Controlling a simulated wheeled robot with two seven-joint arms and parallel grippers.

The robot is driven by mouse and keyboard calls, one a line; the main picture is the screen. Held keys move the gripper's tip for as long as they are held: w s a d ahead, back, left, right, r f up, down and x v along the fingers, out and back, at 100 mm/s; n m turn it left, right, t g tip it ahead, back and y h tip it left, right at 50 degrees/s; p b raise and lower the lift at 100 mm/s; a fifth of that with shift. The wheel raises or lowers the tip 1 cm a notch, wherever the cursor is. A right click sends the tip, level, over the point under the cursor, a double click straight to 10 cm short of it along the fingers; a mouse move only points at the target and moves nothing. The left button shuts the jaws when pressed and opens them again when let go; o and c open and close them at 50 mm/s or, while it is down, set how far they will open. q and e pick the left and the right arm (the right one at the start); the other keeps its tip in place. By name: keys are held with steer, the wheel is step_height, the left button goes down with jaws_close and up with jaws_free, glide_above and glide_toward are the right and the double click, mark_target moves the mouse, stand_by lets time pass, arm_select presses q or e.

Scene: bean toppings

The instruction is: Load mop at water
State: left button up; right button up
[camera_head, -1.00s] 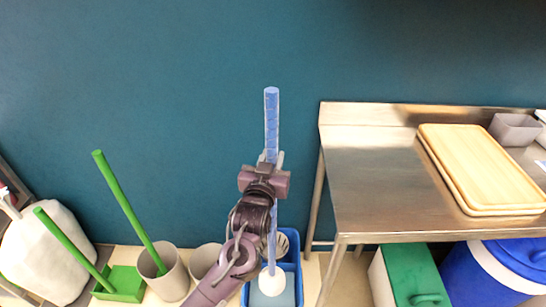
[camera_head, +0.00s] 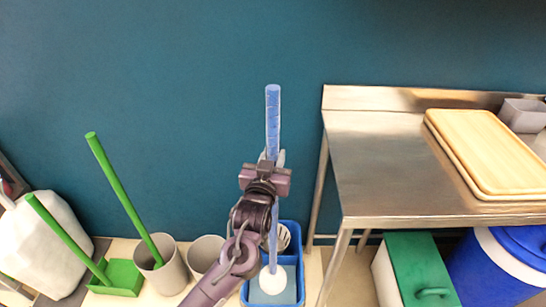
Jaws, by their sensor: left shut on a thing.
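The mop has a long blue handle (camera_head: 273,122) standing nearly upright and a round white head (camera_head: 272,280) at its lower end. My left gripper (camera_head: 269,160) is shut on the handle at about its middle height. The mop head is over or in the front part of a blue bucket (camera_head: 298,262), where a light blue-grey surface, which looks like water, shows around it. I cannot tell how deep the head sits. A white wringer basket (camera_head: 284,236) is at the back of the bucket, partly hidden by my arm. My right gripper is not in view.
A steel table (camera_head: 380,170) with wooden boards (camera_head: 485,150) stands to the right. Green-lidded (camera_head: 420,268) and blue bins (camera_head: 500,262) stand below it. Two grey bins (camera_head: 165,270), green-handled tools (camera_head: 115,185) and a white sack (camera_head: 40,245) are at the left.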

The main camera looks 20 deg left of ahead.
mark_target(271, 142)
arm_select(q)
steer(key=shift+f, duration=0.4)
stand_by(0.8)
steer(key=shift+f, duration=0.15)
stand_by(1.5)
step_height(271, 142, up, 7)
steer(key=p, duration=0.7)
stand_by(0.4)
stand_by(0.8)
